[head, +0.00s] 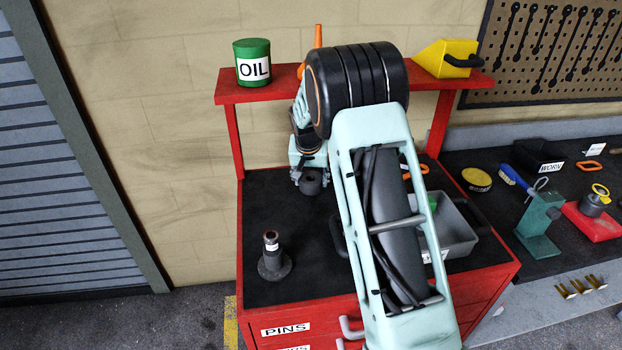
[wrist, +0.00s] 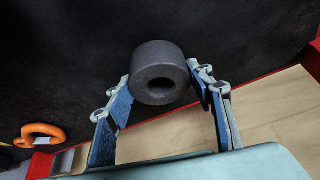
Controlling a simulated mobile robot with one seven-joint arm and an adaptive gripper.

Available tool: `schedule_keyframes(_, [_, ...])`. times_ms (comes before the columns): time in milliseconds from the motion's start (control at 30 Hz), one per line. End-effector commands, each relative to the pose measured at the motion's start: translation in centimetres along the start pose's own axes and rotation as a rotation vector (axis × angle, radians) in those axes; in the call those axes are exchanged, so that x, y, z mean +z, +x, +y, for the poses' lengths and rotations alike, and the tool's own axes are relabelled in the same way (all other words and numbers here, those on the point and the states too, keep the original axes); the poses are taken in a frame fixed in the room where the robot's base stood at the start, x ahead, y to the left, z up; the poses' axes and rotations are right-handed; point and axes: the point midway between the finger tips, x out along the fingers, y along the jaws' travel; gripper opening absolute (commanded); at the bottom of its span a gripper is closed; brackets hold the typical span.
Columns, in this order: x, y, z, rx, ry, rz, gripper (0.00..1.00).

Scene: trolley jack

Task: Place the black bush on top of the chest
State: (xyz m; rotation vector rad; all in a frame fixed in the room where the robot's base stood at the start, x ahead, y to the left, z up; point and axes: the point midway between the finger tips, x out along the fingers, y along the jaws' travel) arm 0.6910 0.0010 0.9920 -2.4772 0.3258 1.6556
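The black bush (head: 313,182) is a short dark cylinder with a hole through it. In the wrist view the bush (wrist: 159,73) sits between the fingertips, with a blue-padded finger against each side and its hole facing the camera. My gripper (head: 309,168) points down over the back left of the red chest (head: 252,325), which has a black top. In the wrist view my gripper (wrist: 161,88) appears shut on the bush. I cannot tell whether the bush touches the black top or hangs just above it. My arm hides part of the chest.
A dark flanged post (head: 272,262) stands front left on the chest. A grey bin (head: 460,232) and an orange item (head: 422,169) are to the right. Behind, a red shelf (head: 270,83) bears a green oil tin (head: 252,62) and a yellow block (head: 440,58).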

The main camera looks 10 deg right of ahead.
Motion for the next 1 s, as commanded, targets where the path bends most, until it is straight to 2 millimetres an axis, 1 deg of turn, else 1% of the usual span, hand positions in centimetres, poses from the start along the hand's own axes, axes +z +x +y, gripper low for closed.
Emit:
schedule_keyframes(33, [0.0, 0.0, 0.0, 0.0, 0.0, -0.001, 0.54])
schedule_keyframes(133, [0.0, 0.0, 0.0, 0.0, 0.0, -0.001, 0.65])
schedule_keyframes(167, [0.0, 0.0, 0.0, 0.0, 0.0, -0.001, 0.66])
schedule_keyframes(400, [0.0, 0.0, 0.0, 0.0, 0.0, 0.0, 0.66])
schedule_keyframes(533, [-0.1, -0.6, 0.0, 0.0, 0.0, 0.001, 0.66])
schedule_keyframes(667, [-0.1, -2.2, -0.1, -0.002, 0.0, 0.003, 0.66])
schedule_keyframes(900, [-0.1, -5.9, -0.1, -0.002, 0.0, 0.002, 0.66])
schedule_keyframes(1000, [-0.1, -6.9, -0.1, -0.001, 0.0, 0.001, 0.66])
